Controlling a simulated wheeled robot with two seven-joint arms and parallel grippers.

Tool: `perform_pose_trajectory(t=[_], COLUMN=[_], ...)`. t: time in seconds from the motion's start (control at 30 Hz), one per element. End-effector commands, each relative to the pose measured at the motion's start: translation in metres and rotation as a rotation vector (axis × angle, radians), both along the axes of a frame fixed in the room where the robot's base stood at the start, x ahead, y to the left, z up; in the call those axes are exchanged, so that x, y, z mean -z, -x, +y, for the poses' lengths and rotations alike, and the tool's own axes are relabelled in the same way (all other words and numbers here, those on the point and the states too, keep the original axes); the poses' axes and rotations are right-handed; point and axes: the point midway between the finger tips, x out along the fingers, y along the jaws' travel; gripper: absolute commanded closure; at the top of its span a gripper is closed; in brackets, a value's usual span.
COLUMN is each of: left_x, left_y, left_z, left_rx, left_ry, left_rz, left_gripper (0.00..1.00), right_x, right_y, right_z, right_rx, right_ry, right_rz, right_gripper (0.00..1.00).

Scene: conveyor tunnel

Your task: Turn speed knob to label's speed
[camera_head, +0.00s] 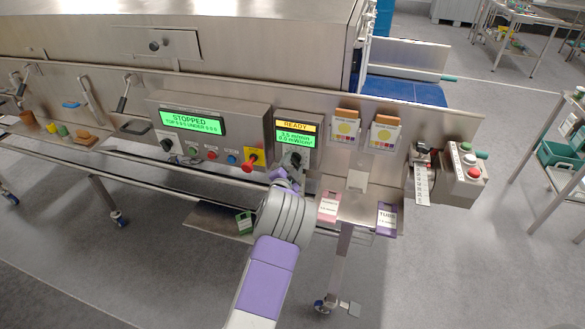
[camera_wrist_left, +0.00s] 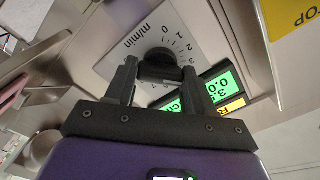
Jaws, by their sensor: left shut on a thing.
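The black speed knob (camera_head: 295,159) sits on the control box under a small display (camera_head: 295,133) reading READY, about 3.5 m/min and 0.0 mW/cm². In the left wrist view the knob (camera_wrist_left: 158,58) is at the centre of a grey dial (camera_wrist_left: 185,30) marked m/min with numbers; the exact pointer position is unclear. My left gripper (camera_head: 288,172) is shut on the knob, one finger on each side; the fingers (camera_wrist_left: 160,75) also show in the wrist view. A pink card (camera_head: 328,206) and a purple card (camera_head: 387,218) lie on the shelf to the right; their small print is unreadable. My right gripper is not seen.
Left of the knob are a red switch on a yellow plate (camera_head: 253,160) and a larger display (camera_head: 192,121) reading STOPPED. Two dosimeter-like cards (camera_head: 347,128) hang at the right. A button box (camera_head: 462,172) stands farther right. Grey floor is open in front.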

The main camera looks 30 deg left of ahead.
Motion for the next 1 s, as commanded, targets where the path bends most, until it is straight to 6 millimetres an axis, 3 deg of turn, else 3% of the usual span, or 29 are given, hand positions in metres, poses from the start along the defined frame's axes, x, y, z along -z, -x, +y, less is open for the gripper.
perform_pose_trajectory(t=[0.27,0.3,0.43,0.77,1.0], left_x=[0.0,0.0,0.0,-0.001,-0.001], left_y=[0.0,0.0,0.0,0.002,0.029], left_z=[-0.001,-0.001,-0.001,-0.001,-0.007], left_rx=[0.001,0.001,0.001,0.001,-0.001], left_ry=[-0.005,-0.005,-0.004,-0.003,0.0], left_rz=[0.002,0.002,0.002,0.001,0.002], left_gripper=[0.77,0.41,0.21,0.21,0.21], right_x=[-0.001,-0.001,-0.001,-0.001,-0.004], right_y=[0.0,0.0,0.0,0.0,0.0], right_z=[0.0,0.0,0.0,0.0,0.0], right_rx=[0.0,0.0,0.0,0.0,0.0], right_ry=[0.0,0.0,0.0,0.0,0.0], right_rz=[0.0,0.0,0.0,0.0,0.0], right_gripper=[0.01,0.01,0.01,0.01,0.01])
